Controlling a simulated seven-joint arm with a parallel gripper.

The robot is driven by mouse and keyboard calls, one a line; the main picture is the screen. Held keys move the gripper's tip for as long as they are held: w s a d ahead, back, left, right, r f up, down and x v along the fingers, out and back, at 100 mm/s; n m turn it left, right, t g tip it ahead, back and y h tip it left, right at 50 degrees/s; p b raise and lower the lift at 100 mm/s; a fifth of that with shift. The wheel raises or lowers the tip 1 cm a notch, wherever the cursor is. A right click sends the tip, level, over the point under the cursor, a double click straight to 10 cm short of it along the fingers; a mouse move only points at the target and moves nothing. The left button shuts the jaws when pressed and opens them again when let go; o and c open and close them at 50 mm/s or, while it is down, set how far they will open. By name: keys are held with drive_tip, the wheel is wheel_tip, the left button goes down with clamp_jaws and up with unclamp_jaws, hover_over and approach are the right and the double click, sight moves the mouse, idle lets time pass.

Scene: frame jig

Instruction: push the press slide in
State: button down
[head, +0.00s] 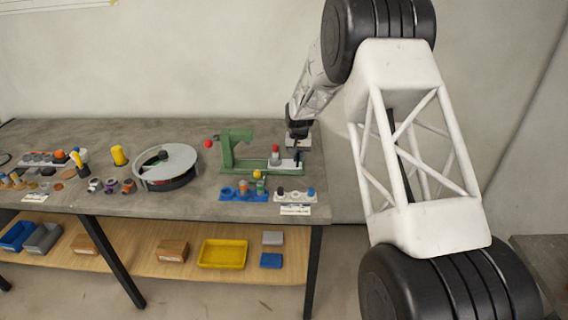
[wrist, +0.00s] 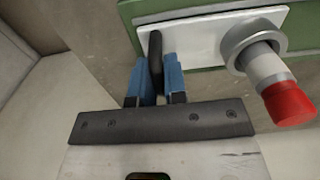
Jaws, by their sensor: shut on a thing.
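The green press (head: 228,150) stands on the workbench near its right end. Its slide, a pale plate (head: 289,164), lies along the press base and fills the top of the wrist view (wrist: 190,38). A black upright handle (wrist: 155,48) stands on the slide. My gripper (wrist: 157,72) has its blue fingers closed on this handle, one on each side. In the head view my gripper (head: 297,145) is at the right end of the press, and the handle is hidden there. A grey cylinder with a red top (wrist: 285,95) stands in a ring on the slide.
A blue holder (head: 236,195) with several small parts and a white holder (head: 293,197) stand in front of the press. A round turntable (head: 170,160) is to the left. A red ball (head: 208,144) shows at the press's left. Wall lies behind the bench.

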sight(271, 158)
drive_tip(key=shift+a, duration=5.3)
drive_tip(key=c, duration=1.2)
unclamp_jaws()
drive_tip(key=shift+o, duration=0.2)
drive_tip(key=shift+r, duration=0.15)
drive_tip(key=shift+r, duration=3.35)
